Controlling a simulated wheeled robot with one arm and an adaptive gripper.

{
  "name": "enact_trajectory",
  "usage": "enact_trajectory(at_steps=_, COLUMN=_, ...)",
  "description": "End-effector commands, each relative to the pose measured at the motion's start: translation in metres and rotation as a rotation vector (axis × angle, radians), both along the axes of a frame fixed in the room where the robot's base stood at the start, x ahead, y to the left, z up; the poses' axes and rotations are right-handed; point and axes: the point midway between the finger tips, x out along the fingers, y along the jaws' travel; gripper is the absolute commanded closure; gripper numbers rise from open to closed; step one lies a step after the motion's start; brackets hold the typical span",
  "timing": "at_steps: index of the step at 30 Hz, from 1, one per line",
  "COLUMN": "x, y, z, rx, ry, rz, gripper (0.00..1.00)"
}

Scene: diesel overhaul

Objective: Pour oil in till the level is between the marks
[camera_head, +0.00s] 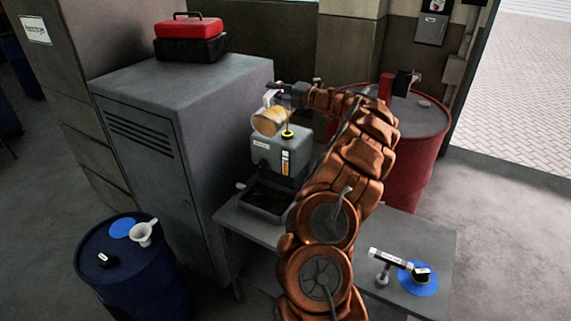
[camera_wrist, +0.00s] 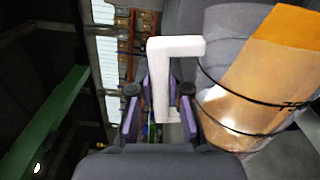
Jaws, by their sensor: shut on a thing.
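My gripper (camera_head: 283,90) is shut on the white handle (camera_wrist: 164,85) of a clear jug (camera_head: 267,122) with amber oil in it. The jug is tilted and held above the grey tank (camera_head: 262,152). In the wrist view the jug (camera_wrist: 255,90) fills the right side, with dark rings across its wall. A yellow-rimmed filler opening (camera_head: 288,134) is on the tank's top, just right of and below the jug. An upright level gauge (camera_head: 285,163) on the tank's front shows orange; its marks are too small to read. I cannot make out a stream of oil.
A dark tray (camera_head: 264,200) sits before the tank on the grey bench (camera_head: 420,238). A white funnel (camera_head: 143,232) and black cap (camera_head: 105,260) stand on the blue drum (camera_head: 150,285). A tall cabinet (camera_head: 150,150) bounds the left.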

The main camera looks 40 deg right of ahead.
Motion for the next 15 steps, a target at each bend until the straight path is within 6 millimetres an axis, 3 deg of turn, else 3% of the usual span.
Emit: enact_trajectory(at_steps=15, x=0.0009, y=-0.0041, z=0.0036, rx=0.028, ry=0.007, rz=-0.001, gripper=1.00)
